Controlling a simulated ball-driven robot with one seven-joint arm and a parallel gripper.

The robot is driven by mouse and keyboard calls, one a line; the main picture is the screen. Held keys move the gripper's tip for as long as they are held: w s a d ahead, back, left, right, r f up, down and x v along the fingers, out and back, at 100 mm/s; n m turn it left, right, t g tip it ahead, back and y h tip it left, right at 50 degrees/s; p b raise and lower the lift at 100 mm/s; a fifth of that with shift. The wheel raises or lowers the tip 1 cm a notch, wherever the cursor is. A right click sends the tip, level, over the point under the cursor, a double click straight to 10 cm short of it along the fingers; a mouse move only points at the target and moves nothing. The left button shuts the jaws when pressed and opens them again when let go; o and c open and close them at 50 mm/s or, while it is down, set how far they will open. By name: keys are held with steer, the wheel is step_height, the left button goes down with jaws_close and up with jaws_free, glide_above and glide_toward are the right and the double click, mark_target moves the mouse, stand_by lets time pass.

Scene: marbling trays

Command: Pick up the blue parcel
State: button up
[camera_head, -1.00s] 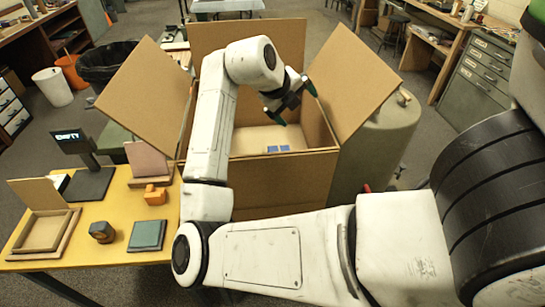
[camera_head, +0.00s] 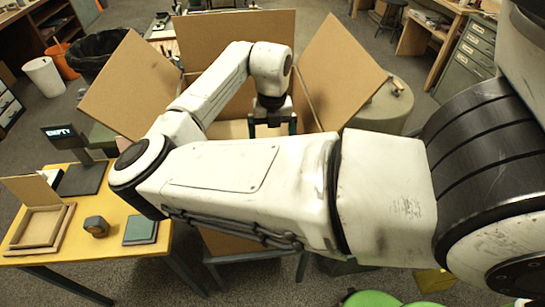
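A large open cardboard box (camera_head: 115,85) stands ahead with its flaps spread. My gripper (camera_head: 272,124) points down inside the box opening. Its two green-tipped fingers stand apart, and I see nothing held between them. The fingers' lowest ends are cut off from view by my own arm link in front. The blue parcel is not visible now; my arm covers most of the box floor, where small blue patches showed earlier.
A yellow table (camera_head: 105,258) at left holds a display reading EMPTY (camera_head: 64,133), a small tray (camera_head: 40,228), a hexagonal object (camera_head: 96,227) and a green square block (camera_head: 141,229). Box flaps rise around my gripper. A grey-green drum (camera_head: 385,110) stands right of the box.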

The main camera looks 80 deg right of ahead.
step_height(320, 180, down, 4)
steer(key=shift+f+p, duration=0.25)
steer(key=shift+p, duration=0.1)
steer(key=shift+w+d+f+p, duration=0.1)
steer(key=shift+f+p, duration=0.4)
steer(key=shift+f, duration=0.9)
steer(key=shift+w+d+f+p, duration=0.1)
steer(key=shift+f+p, duration=0.35)
steer(key=shift+f, duration=0.9)
steer(key=c, duration=1.3)
steer(key=shift+o, duration=0.2)
